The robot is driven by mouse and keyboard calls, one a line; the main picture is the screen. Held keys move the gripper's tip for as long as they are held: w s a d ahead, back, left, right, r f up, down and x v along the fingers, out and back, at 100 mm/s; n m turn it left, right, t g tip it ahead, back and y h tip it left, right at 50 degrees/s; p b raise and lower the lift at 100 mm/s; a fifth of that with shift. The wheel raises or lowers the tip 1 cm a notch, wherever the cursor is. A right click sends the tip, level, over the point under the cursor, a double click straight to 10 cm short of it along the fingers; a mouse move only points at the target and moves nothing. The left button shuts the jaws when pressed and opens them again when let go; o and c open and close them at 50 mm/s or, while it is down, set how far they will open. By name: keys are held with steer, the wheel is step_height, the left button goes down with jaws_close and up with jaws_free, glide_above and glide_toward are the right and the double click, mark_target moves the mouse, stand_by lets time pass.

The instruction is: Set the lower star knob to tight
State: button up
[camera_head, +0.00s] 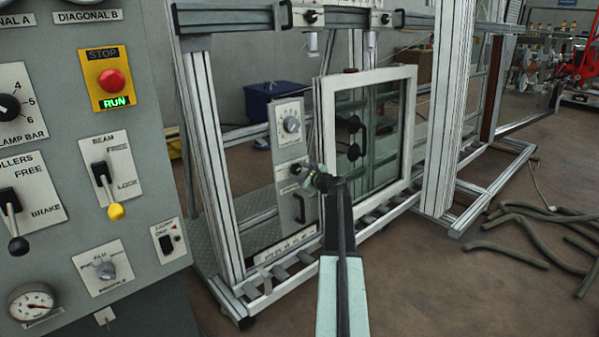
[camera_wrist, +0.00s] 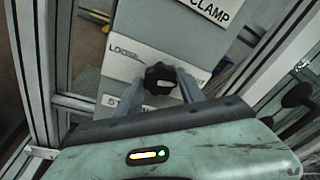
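A black star knob (camera_wrist: 160,78) sits on a light grey panel in the wrist view. A label reading LOOSE (camera_wrist: 125,52) is to its upper left; a label at its right is mostly hidden and only its last letters show. The two fingers of my gripper (camera_wrist: 161,84) stand apart, one on each side of the knob. I cannot tell whether they touch it. The knob's pointing direction is unclear.
A round dial (camera_head: 291,124) is above on the same panel, with a handle (camera_head: 299,208) below. A white-framed window (camera_head: 397,130) with dark knobs stands close to the right of my arm. Metal frame posts (camera_head: 209,160) are at left. Hoses (camera_head: 530,225) lie on the floor at right.

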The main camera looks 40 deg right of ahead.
steer(key=o, duration=0.4)
steer(key=p+v, duration=0.1)
steer(key=v, duration=0.7)
steer(key=shift+f, duration=0.1)
